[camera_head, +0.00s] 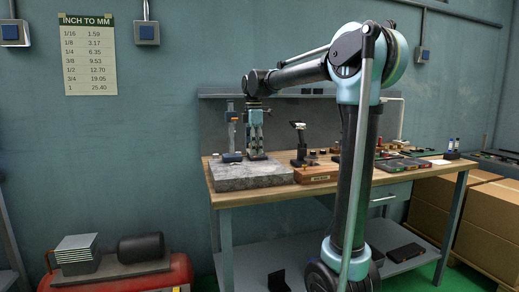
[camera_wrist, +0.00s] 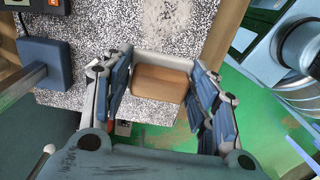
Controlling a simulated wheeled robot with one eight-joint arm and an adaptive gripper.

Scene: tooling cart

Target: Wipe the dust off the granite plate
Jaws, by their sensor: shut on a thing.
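The granite plate (camera_head: 240,180) lies at the left end of the workbench, its top mottled grey. In the wrist view the speckled plate (camera_wrist: 100,30) fills the upper part, with a paler smooth patch, seemingly dust (camera_wrist: 166,14), at the top. My gripper (camera_head: 257,157) points down over the plate, right of its middle. In the wrist view my gripper (camera_wrist: 160,75) has its fingers on both sides of a tan block (camera_wrist: 160,84) with a pale border, shut on it. The block is low at the plate; I cannot tell whether it touches.
A height gauge (camera_head: 232,130) with a blue base (camera_wrist: 44,62) stands on the plate, left of my gripper. A wooden stand (camera_head: 316,175) sits right of the plate. Several tools and trays (camera_head: 403,164) crowd the bench's right side. A red compressor (camera_head: 120,275) stands on the floor at left.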

